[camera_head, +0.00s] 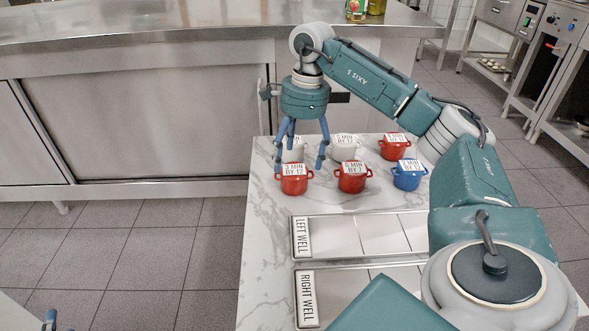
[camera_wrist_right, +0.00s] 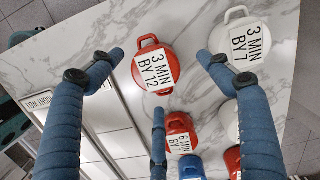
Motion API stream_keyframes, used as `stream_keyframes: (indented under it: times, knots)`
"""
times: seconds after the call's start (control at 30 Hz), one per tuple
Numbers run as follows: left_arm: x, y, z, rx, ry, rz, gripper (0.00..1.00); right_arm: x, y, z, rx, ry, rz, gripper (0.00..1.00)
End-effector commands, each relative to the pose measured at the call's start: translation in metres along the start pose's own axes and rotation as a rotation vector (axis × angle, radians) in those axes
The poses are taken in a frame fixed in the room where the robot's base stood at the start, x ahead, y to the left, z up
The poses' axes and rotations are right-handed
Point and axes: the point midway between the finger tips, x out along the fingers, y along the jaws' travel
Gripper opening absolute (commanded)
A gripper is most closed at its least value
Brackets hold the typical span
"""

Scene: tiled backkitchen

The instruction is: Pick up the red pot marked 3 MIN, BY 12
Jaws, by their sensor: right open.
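The red pot marked 3 MIN, BY 12 (camera_head: 294,186) stands upright at the near left of the pot group on the marble-topped table. In the right wrist view the pot (camera_wrist_right: 155,69) shows from above, its label readable and a handle toward the top. My right gripper (camera_head: 303,160) is open with its fingers pointing down, above and around the pot's area. In the wrist view its fingers (camera_wrist_right: 160,72) spread around the pot with nothing held; contact cannot be told. A small blue part, seemingly my left gripper (camera_head: 49,319), shows at the bottom left corner, mostly out of frame.
A white pot marked 3 MIN, BY 7 (camera_wrist_right: 246,42) stands close behind, and a red pot marked 6 MIN, BY 7 (camera_head: 353,183) stands to the right. A blue pot (camera_head: 408,181), another white pot (camera_head: 344,154) and another red pot (camera_head: 394,152) are near. The left well tray (camera_head: 335,237) lies in front.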

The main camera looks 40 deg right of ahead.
Motion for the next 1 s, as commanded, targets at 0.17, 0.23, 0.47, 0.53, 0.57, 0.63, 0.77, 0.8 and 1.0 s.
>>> stream_keyframes:
  times: [0.17,0.23,0.47,0.53,0.57,0.63,0.77,0.8,1.0]
  knots:
    - [0.002,0.003,-0.02,-0.001,0.091,0.006,0.4,0.013,0.0,0.0,0.0,0.0,0.001,0.78]
    - [0.002,0.003,-0.024,-0.002,0.106,0.007,0.4,0.014,0.0,0.0,0.001,-0.001,0.0,0.78]
    - [0.0,0.007,-0.051,-0.004,0.232,0.014,0.4,0.026,0.003,-0.001,0.002,0.0,0.001,0.78]
    - [-0.003,0.009,-0.066,-0.005,0.299,0.018,0.4,0.032,0.004,-0.002,0.002,0.001,0.002,0.78]
    - [-0.005,0.009,-0.072,-0.006,0.329,0.019,0.4,0.035,0.004,-0.002,0.002,0.001,0.002,0.78]
    - [-0.009,0.011,-0.087,-0.008,0.396,0.023,0.4,0.04,0.006,-0.002,0.001,0.0,0.001,0.78]
    - [-0.021,0.014,-0.113,-0.012,0.522,0.03,0.4,0.051,0.007,-0.002,0.0,0.0,0.002,0.78]
    - [-0.025,0.015,-0.119,-0.013,0.556,0.032,0.4,0.054,0.007,-0.002,0.0,0.0,0.002,0.78]
    - [-0.039,0.017,-0.142,-0.018,0.671,0.038,0.4,0.065,0.007,-0.002,0.001,-0.001,0.001,0.78]
